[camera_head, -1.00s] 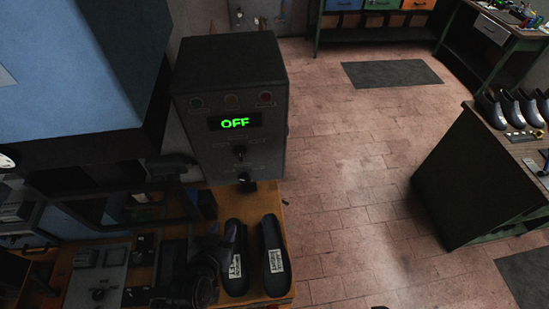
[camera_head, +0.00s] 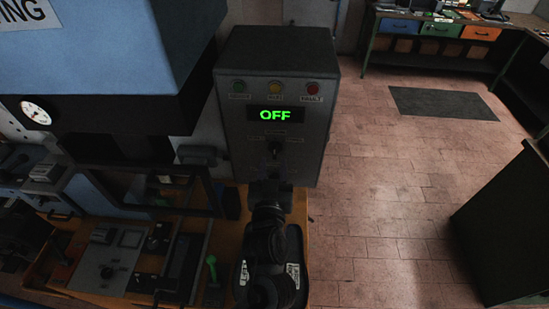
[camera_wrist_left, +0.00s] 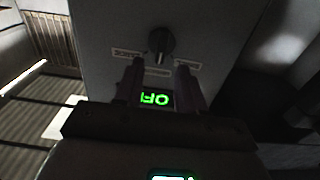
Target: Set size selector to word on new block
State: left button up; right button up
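A grey control box shows a green OFF display (camera_head: 275,114). A dark selector knob (camera_head: 275,150) sits below the display; in the wrist view the knob (camera_wrist_left: 161,45) appears above the upside-down display, with small unreadable labels around it. My left gripper (camera_head: 274,173) is in front of the box's lower face, just below that knob. In the wrist view its two fingers (camera_wrist_left: 159,76) are apart with nothing between them. A lower knob, seen earlier, is hidden behind the gripper. Two black shoe-shaped blocks (camera_head: 241,292) with white labels lie on the bench, largely covered by my left arm. My right gripper is not in view.
A blue press (camera_head: 120,50) with a gauge (camera_head: 36,113) stands at left. A green-handled lever (camera_head: 211,270) rises from the bench. Open floor (camera_head: 385,180) lies to the right.

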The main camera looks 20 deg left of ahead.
aim_at(274, 152)
pick_arm(q)
jog(key=shift+b+x, duration=1.05)
jog(key=shift+x, duration=1.4)
grip_shut()
